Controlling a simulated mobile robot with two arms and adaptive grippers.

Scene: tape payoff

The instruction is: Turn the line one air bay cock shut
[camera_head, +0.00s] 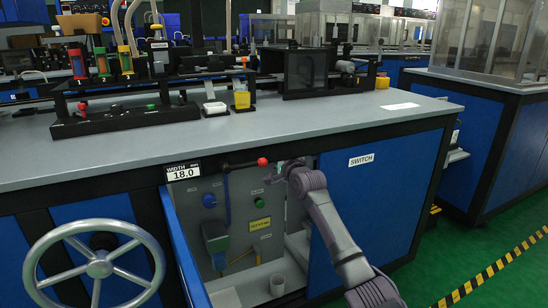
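An open bay (240,215) under the bench shows a grey panel with several fittings. A yellow handle-like piece (241,256) sits low on the panel. A black rod with a red knob (262,161) runs across the top of the opening. I cannot tell which fitting is the air cock. My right gripper (288,170) is at the upper right of the opening, just right of the red knob; its fingers are too small to read. My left gripper is not in view.
A blue door (185,250) stands open at the bay's left edge, beside a large handwheel (98,264). A blue panel labelled SWITCH (362,160) closes the right side. A pale cup (277,284) stands on the bay floor. The grey benchtop (300,120) overhangs the opening.

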